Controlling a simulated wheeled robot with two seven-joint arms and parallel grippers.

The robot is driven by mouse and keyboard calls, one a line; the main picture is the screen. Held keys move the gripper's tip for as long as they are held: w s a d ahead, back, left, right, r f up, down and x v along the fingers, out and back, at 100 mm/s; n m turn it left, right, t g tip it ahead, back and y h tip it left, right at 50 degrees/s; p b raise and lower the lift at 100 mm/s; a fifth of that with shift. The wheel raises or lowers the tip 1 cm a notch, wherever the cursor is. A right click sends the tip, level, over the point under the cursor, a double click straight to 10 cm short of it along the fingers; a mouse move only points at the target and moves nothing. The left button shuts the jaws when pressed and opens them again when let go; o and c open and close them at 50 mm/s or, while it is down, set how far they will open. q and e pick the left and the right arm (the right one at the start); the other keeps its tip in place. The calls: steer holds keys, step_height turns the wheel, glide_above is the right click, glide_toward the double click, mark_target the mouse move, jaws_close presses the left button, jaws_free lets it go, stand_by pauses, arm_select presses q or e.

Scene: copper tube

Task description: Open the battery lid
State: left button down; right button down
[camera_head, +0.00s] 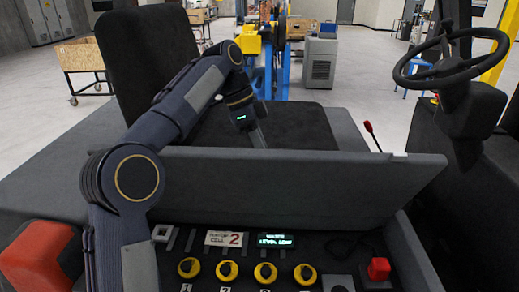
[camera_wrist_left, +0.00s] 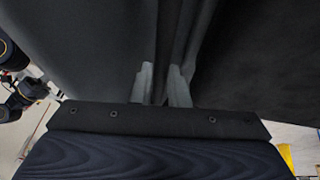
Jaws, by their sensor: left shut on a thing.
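The battery lid (camera_head: 300,185) is a wide dark grey panel, raised and tilted up across the middle of the head view. Below it the compartment is open to view. My left gripper (camera_head: 258,140) reaches down to the lid's upper edge from behind, and its fingertips are partly hidden by the lid. In the left wrist view my gripper's two grey fingers (camera_wrist_left: 162,86) are closed around a thin dark edge, which looks like the lid's. My right gripper is in neither view.
Inside the compartment are several yellow knobs (camera_head: 265,272), a lit green display (camera_head: 276,241), a label with a red 2 (camera_head: 223,239) and a red button (camera_head: 379,268). A black seat back (camera_head: 146,50) stands behind, a steering wheel (camera_head: 450,58) to the right. A red-orange block (camera_head: 40,258) is front left.

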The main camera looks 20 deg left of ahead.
arm_select(q)
steer(key=shift+w+a+f+g, duration=0.3)
steer(key=shift+w+a+f, duration=0.1)
steer(key=shift+w+f, duration=0.1)
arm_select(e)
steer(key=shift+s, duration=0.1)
arm_select(q)
steer(key=c, duration=1.7)
jaws_free()
steer(key=shift+c, duration=0.2)
steer(key=o, duration=0.3)
steer(key=shift+w+a, duration=0.35)
steer(key=shift+o, duration=0.2)
steer(key=shift+s+d+r, duration=0.15)
steer(key=shift+d+r, duration=0.05)
steer(key=shift+d, duration=0.05)
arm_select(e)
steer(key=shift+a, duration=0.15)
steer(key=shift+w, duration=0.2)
